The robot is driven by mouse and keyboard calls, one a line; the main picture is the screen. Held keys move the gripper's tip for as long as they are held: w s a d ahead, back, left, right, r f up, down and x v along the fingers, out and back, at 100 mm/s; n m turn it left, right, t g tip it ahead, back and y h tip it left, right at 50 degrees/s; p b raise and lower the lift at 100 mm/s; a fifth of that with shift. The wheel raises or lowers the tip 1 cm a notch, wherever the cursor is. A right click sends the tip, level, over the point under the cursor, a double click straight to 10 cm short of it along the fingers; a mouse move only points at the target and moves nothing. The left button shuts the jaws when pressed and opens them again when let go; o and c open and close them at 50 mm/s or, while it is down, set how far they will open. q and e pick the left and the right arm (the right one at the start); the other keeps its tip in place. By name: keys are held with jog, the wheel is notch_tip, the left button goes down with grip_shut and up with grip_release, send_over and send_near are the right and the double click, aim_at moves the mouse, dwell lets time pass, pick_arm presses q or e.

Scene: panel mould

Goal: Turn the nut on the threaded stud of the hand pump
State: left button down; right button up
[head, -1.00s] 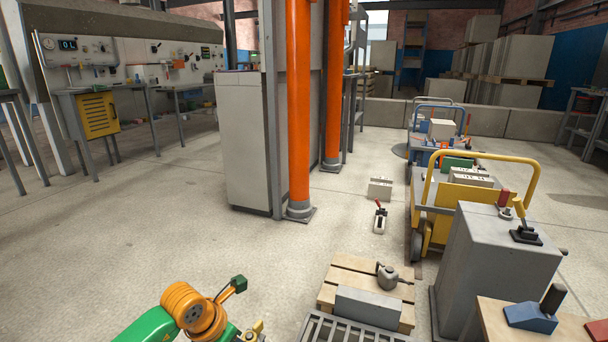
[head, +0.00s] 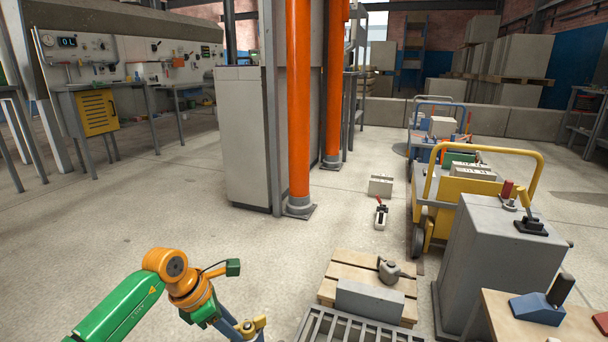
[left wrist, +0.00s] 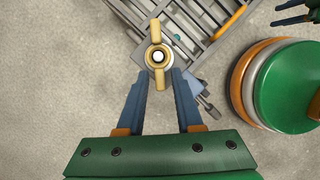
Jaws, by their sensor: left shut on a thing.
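A brass wing nut (left wrist: 156,27) sits around a pale round stud end (left wrist: 158,57) near the top centre of the left wrist view. My left gripper (left wrist: 163,80) has its two blue fingers closed in on the nut's lower wing. Grey parts of the pump (left wrist: 207,105) show behind the right finger; most of its body is hidden. In the head view the brass nut (head: 261,322) shows at the bottom edge, with my left gripper (head: 249,328) at it. Dark blue fingers of my right gripper (left wrist: 289,12), apart and empty, show in the wrist view's upper right corner.
A grey slotted grate (head: 318,325) lies right of the nut. Beyond it stand a wooden pallet (head: 345,262) with a grey block (head: 370,302), and a grey pedestal (head: 480,262). The concrete floor at left is clear.

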pick_arm(q)
jog(key=shift+w+f+m, duration=0.1)
jog(key=shift+w+m, duration=0.05)
jog(key=shift+m, duration=0.25)
jog(key=shift+a, duration=0.1)
jog(key=shift+c, duration=2.4)
grip_release()
pick_arm(e)
jog(key=shift+f, duration=0.45)
pick_arm(q)
jog(key=shift+r, duration=0.2)
jog(key=p+v, duration=0.2)
jog(key=v, duration=0.5)
pick_arm(e)
jog(key=v, duration=0.2)
jog(key=shift+w+r, duration=0.2)
jog(key=shift+r, duration=0.2)
pick_arm(q)
jog(key=shift+w, duration=0.1)
jog(key=shift+c, duration=0.2)
